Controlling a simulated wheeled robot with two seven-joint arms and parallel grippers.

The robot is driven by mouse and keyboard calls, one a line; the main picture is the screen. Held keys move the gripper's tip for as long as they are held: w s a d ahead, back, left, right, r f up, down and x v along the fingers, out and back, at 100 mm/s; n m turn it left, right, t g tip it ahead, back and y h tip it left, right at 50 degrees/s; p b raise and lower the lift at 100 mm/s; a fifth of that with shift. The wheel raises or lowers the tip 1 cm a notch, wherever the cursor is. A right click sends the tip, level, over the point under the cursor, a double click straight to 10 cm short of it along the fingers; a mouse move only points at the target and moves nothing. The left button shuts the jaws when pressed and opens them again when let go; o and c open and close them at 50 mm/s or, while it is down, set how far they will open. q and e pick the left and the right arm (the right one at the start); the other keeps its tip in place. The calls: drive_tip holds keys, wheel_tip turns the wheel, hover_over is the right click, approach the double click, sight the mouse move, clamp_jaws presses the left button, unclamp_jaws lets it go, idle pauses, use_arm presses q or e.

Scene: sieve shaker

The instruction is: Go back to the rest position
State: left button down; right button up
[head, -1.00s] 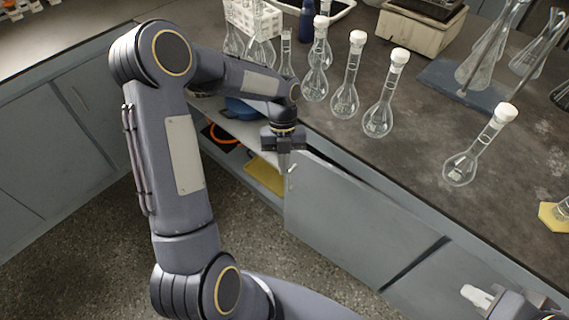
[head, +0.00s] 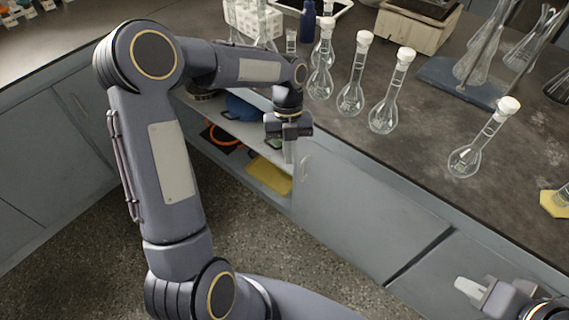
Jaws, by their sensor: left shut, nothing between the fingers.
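My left gripper (head: 290,152) hangs pointing down in front of the open cabinet bay, its fingers shut with nothing between them. It is just left of the grey cabinet door (head: 365,215) and its light handle (head: 305,166); whether it touches the door is hard to tell. My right gripper (head: 469,286) is at the lower right edge, in front of the cabinet fronts and below the bench top. Its pale fingers point left, and their gap cannot be made out.
Several stoppered flasks (head: 382,115) stand along the bench top (head: 420,165) above the door. The open bay holds an orange coil (head: 222,137), a blue item (head: 243,108) and a yellow item (head: 270,177). The floor (head: 265,235) in front is clear.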

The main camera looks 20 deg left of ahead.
use_arm(q)
drive_tip(key=shift+d+v, duration=0.2)
drive_tip(key=shift+v, duration=0.7)
drive_tip(key=shift+d+v, duration=0.2)
drive_tip(key=shift+v, duration=0.7)
drive_tip(key=s+a+r+n+t+p, duration=0.2)
drive_tip(key=s+r+n+t+p, duration=0.3)
drive_tip(key=s+r+n, duration=0.8)
drive_tip(key=s+d+r+n+t+h+p, duration=0.1)
drive_tip(key=s+n, duration=0.3)
drive_tip(key=n, duration=0.5)
drive_tip(key=s+r+n+t+p, duration=0.2)
drive_tip(key=s+n+p, duration=0.1)
drive_tip(key=n, duration=0.6)
drive_tip(key=shift+s+d+r+t+h+p, duration=0.4)
drive_tip(key=shift+s, duration=0.2)
